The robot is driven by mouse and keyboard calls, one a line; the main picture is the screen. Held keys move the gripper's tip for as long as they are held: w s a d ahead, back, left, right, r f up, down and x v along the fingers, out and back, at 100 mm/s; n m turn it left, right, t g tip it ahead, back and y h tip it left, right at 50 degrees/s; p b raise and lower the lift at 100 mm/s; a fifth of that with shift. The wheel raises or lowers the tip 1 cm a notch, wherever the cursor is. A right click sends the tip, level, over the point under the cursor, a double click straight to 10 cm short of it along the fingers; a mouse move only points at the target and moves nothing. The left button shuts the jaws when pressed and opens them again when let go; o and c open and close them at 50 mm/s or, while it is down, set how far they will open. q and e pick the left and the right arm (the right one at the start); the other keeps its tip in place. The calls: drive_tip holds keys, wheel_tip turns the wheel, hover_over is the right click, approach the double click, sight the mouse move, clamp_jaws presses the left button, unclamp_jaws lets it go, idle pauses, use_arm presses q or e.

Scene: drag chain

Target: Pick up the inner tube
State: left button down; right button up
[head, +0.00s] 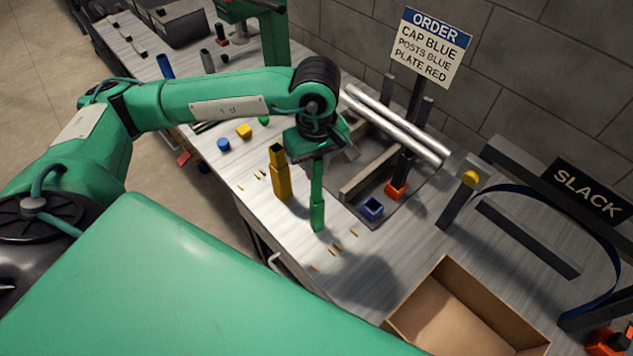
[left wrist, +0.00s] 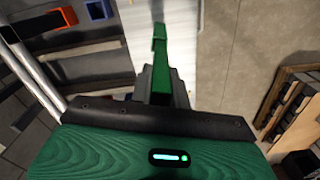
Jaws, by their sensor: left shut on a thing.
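A slim green tube (head: 317,200), the likely inner tube, hangs upright below my left gripper (head: 319,152), with a slightly wider lower part. It also shows in the left wrist view (left wrist: 160,62), pointing away from the jaws. My left gripper is shut on its top end; the fingertips are partly hidden. I cannot tell whether its lower end touches the table. A yellow tube (head: 281,178) with a narrower top section stands upright just left of it, apart from it. My right gripper is not in view.
A blue square block (head: 372,209) and an orange block (head: 396,190) sit right of the green tube. Silver rods (head: 400,125) lie behind. An open cardboard box (head: 432,283) stands at the front right. Small pegs are scattered near the table's front edge. An order sign (head: 430,48) stands behind.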

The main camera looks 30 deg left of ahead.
use_arm(q)
wheel_tip(320, 180, up, 10)
drive_tip(key=shift+f+b, duration=0.15)
drive_tip(key=shift+b, duration=0.85)
drive_tip(key=shift+r, duration=0.75)
drive_tip(key=shift+f, duration=0.1)
